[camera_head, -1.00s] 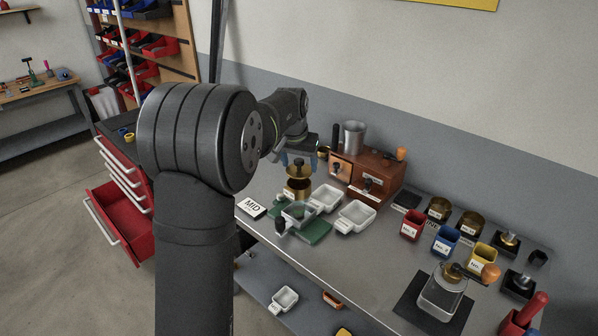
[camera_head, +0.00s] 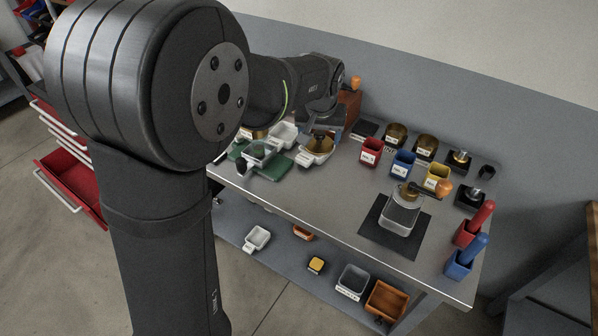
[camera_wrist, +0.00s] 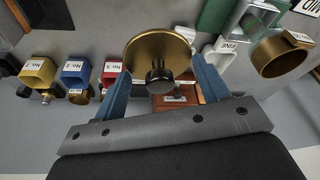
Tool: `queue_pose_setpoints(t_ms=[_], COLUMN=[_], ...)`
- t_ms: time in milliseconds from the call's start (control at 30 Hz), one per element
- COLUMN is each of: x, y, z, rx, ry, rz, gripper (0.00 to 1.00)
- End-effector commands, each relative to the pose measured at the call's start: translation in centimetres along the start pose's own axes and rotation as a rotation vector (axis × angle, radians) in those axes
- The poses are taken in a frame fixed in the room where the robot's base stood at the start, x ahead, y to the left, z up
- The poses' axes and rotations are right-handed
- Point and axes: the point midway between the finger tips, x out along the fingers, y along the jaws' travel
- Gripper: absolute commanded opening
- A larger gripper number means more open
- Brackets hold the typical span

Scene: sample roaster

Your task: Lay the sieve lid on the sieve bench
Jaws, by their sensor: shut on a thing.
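The sieve lid, a brass disc with a black knob (camera_wrist: 158,45), hangs between the blue fingers of my gripper (camera_wrist: 160,75) in the wrist view. My gripper is shut on its knob. In the head view the lid (camera_head: 318,146) shows above a white tray at the back of the table; my arm hides most of the gripper. A brass sieve ring (camera_wrist: 279,57) stands at the right in the wrist view, and partly shows behind my arm in the head view (camera_head: 255,133). I cannot tell which surface is the sieve bench.
A green base with a clear holder (camera_head: 266,167) is left of the lid. Red (camera_head: 371,151), blue (camera_head: 403,164) and yellow (camera_head: 438,177) cups stand to the right, with brass cups behind. The front middle is clear.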

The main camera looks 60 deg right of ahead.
Motion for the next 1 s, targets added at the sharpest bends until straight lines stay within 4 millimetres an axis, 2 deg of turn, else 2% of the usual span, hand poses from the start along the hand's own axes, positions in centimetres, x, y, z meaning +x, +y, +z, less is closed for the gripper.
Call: queue_pose_setpoints(t_ms=[33,133,233,333,433,800,1000], x=[1.1,2.6,3.6,4.4,5.6,11.6,12.9], y=[1.4,3.2,4.2,4.3,3.3,-3.3,-4.6], z=[1.5,3.8,5.3,5.9,5.5,2.5,1.8], rx=[0.008,0.009,0.011,0.008,0.005,0.005,0.007], ry=[-0.003,-0.001,0.001,0.002,0.001,0.002,0.003], rz=[0.001,0.003,0.005,0.006,0.006,0.006,0.008], gripper=[0.44,0.44,0.44,0.44,0.44,0.44,0.44])
